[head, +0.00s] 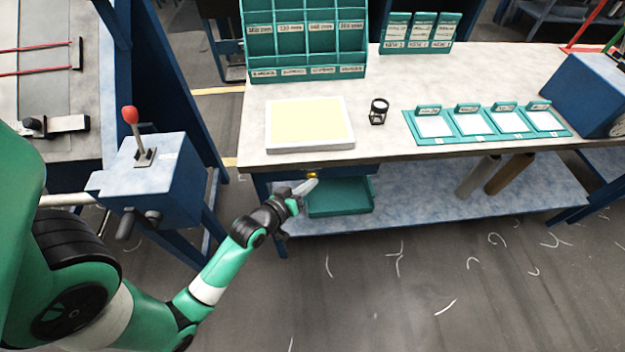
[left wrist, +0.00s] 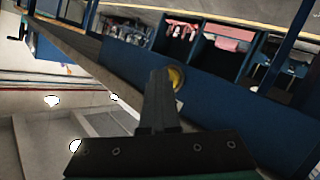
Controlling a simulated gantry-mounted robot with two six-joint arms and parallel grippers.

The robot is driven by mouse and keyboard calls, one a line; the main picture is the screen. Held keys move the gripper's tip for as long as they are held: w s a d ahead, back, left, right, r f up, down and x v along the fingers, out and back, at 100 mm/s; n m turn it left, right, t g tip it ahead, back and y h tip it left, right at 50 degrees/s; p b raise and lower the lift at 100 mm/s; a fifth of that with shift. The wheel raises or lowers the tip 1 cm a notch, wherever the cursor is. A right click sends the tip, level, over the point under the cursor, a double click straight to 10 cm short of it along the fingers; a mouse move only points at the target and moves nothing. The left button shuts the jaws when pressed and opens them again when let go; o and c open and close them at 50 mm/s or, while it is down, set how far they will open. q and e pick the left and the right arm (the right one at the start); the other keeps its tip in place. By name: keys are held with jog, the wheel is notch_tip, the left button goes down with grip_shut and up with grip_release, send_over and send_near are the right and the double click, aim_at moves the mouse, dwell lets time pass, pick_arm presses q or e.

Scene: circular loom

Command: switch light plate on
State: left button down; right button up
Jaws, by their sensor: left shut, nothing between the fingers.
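The light plate (head: 308,124) is a flat white-framed panel with a pale yellow face, lying on the left part of the workbench top; I cannot tell for sure whether it is lit. A small yellow button (head: 312,175) sits on the blue front below the bench edge, under the plate. My left gripper (head: 309,186) is shut and empty, its fingertips close to the button. In the left wrist view the shut fingers (left wrist: 159,80) are just beside the round yellow button (left wrist: 177,78) and partly cover it; contact cannot be told. My right gripper is not in view.
The workbench top (head: 390,148) overhangs the button. A green tray (head: 340,197) is under the bench, right of the gripper. A magnifier (head: 378,112) and a green card holder (head: 485,124) stand on top. A blue lever box (head: 160,180) is at left.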

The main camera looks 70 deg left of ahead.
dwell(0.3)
pick_arm(q)
jog(key=shift+r+p, duration=0.15)
jog(key=shift+p, duration=0.25)
jog(key=shift+d, duration=0.1)
jog(key=d, duration=0.2)
jog(key=s+d, duration=0.1)
jog(key=d, duration=0.2)
jog(key=shift+s+d+b, duration=0.25)
jog(key=shift+d+b, duration=0.05)
jog(key=shift+d, duration=0.05)
